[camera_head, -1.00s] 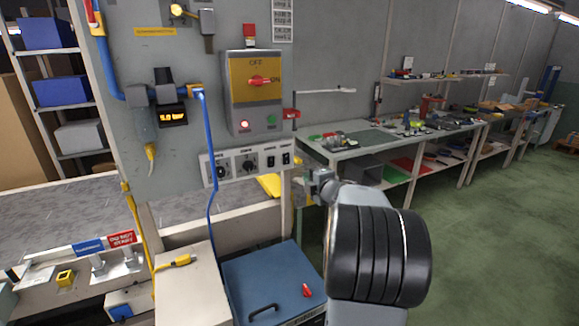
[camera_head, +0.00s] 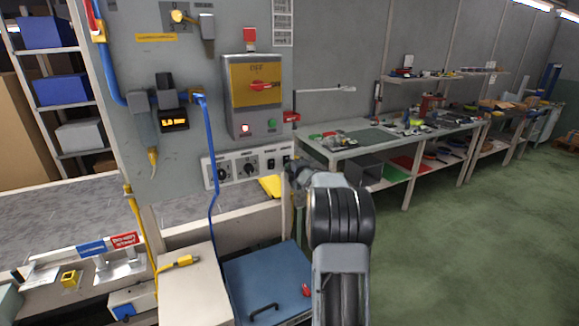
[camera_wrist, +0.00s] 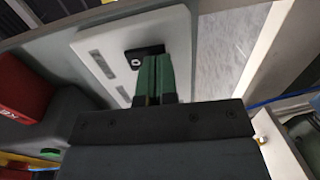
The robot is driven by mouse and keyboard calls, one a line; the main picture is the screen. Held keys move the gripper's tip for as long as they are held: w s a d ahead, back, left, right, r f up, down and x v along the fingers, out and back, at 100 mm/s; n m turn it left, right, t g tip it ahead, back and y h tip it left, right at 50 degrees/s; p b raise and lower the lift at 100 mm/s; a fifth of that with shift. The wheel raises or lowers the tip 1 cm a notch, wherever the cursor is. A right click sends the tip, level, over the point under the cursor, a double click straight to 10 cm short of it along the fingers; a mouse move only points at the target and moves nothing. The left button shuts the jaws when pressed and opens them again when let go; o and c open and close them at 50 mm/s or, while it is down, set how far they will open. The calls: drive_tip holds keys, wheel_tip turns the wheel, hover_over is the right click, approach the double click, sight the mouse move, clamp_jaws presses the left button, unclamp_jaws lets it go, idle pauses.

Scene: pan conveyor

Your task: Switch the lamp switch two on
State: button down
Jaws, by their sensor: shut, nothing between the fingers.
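The white switch strip (camera_head: 207,172) on the grey panel has two rotary knobs at left and two black rocker switches at right. The left rocker (camera_head: 270,163) and the right rocker (camera_head: 286,161) are small, and their labels cannot be read. My gripper (camera_head: 291,171) is at the right end of the strip, close to the right rocker, and partly hidden by my arm. In the wrist view, my green fingers (camera_wrist: 154,68) are shut and empty, with their tips over or against a black switch (camera_wrist: 143,55). Contact and switch position cannot be told.
A blue cable (camera_head: 210,215) hangs across the strip's left part. A workbench (camera_head: 360,147) stands at right.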

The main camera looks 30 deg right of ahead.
drive_tip(key=shift+w, duration=0.25)
drive_tip(key=shift+f, duration=0.1)
drive_tip(key=s+a+f+b, duration=0.1)
drive_tip(key=s+b, duration=0.5)
drive_tip(key=s, duration=0.7)
drive_tip(key=shift+s+a+f, duration=0.25)
drive_tip(key=shift+a+f, duration=0.1)
idle(0.6)
